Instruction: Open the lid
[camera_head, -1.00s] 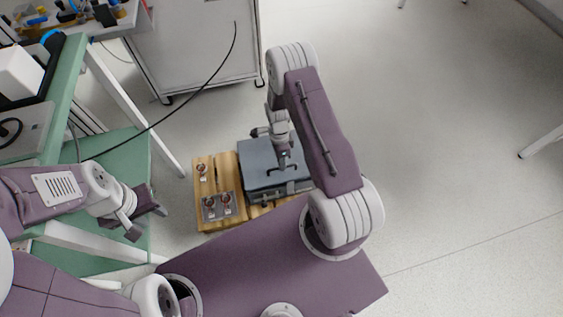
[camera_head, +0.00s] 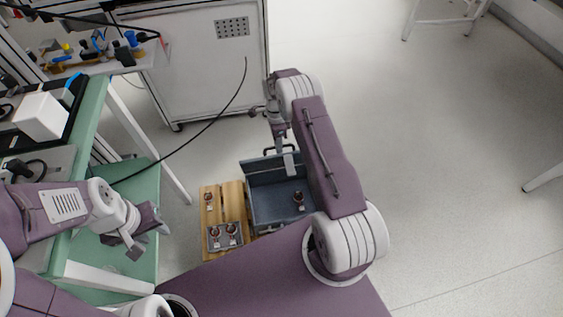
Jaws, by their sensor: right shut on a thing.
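The blue-grey box (camera_head: 268,208) stands on a wooden pallet in the lower middle, with its inside showing. Its lid (camera_head: 265,170) is raised, standing steeply at the box's far edge, with a dark handle (camera_head: 268,150) above it. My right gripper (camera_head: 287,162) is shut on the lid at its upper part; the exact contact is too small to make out. A small copper-and-dark part (camera_head: 299,198) sits inside the box at the right. My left gripper (camera_head: 146,238) is open and empty, left of the pallet.
The wooden pallet (camera_head: 231,192) carries a loose small part (camera_head: 209,198) and a grey tray (camera_head: 215,229) with two more parts. A green table (camera_head: 138,185) stands at left, a white cabinet (camera_head: 205,75) behind.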

